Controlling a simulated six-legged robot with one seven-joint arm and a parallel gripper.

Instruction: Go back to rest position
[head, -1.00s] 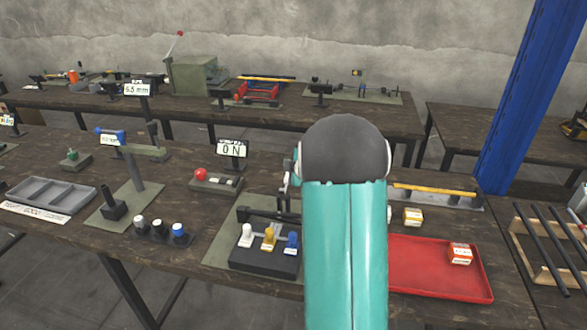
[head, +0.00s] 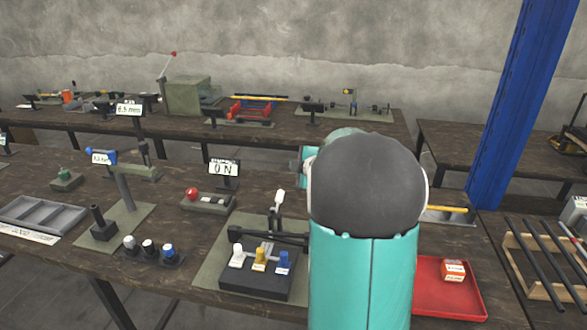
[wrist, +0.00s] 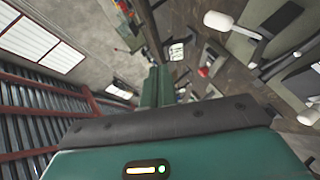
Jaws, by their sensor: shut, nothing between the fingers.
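My gripper (wrist: 155,88) shows in the wrist view as teal fingers close together, shut, with nothing between them. It is clear of the table and other things. In the head view my teal arm with its dark rounded joint fills the centre right and hides most of the gripper. The press (head: 262,237) stands just left of my arm, its white-tipped lever raised. The wrist view looks tilted across the room, with the table's things at upper right.
White, yellow and blue-topped pieces sit in a black block (head: 250,283) before the press. A red tray (head: 430,300) with a small orange-white box (head: 453,270) lies right of my arm, partly hidden. A blue post (head: 515,110) and a rod rack (head: 528,285) stand further right.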

